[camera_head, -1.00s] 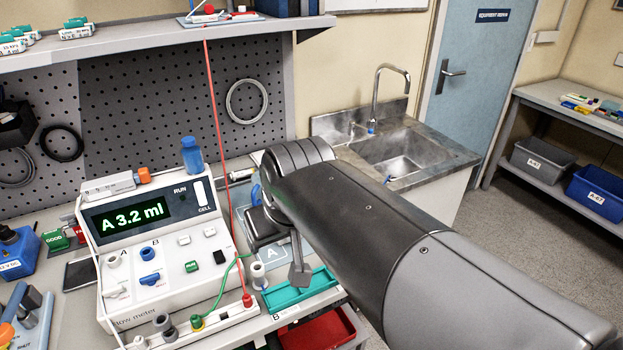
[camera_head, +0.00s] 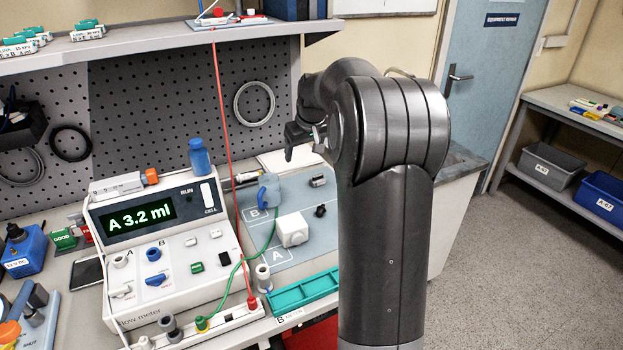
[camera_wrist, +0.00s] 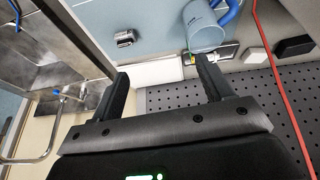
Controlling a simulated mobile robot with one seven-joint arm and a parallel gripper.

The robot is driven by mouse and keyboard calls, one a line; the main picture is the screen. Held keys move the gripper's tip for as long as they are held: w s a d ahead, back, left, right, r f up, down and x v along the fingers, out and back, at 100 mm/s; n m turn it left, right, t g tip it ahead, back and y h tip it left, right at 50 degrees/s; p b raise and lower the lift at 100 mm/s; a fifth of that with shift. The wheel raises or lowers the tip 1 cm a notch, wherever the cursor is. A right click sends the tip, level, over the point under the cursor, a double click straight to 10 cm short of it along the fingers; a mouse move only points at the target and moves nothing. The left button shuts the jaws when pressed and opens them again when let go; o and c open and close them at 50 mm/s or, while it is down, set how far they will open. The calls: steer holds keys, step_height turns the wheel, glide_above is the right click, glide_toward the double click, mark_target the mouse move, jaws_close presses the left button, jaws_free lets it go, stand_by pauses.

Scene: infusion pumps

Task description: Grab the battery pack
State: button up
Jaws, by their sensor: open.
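I cannot tell for sure which thing is the battery pack. A dark block (camera_wrist: 293,46) lies near the pegboard's foot in the wrist view, beside a white block (camera_wrist: 255,55). A small metal-and-black part (camera_head: 318,181) lies on the blue-grey mat; it also shows in the wrist view (camera_wrist: 125,38). A white block (camera_head: 292,230) sits near the mat's area A. My gripper (camera_head: 303,147) is above the back of the bench; in the wrist view (camera_wrist: 162,70) its fingers are wide apart with nothing between them.
A blue-grey cup-like part (camera_head: 269,190) stands on the mat, also in the wrist view (camera_wrist: 203,27). A red cord (camera_head: 222,130) hangs left of my gripper. The flow meter (camera_head: 165,245) stands left, a teal tray (camera_head: 302,291) in front. My arm hides most of the sink.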

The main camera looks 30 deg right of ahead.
glide_toward(318, 176)
steer(key=x, duration=1)
steer(key=shift+w+f, duration=0.15)
steer(key=c, duration=1.1)
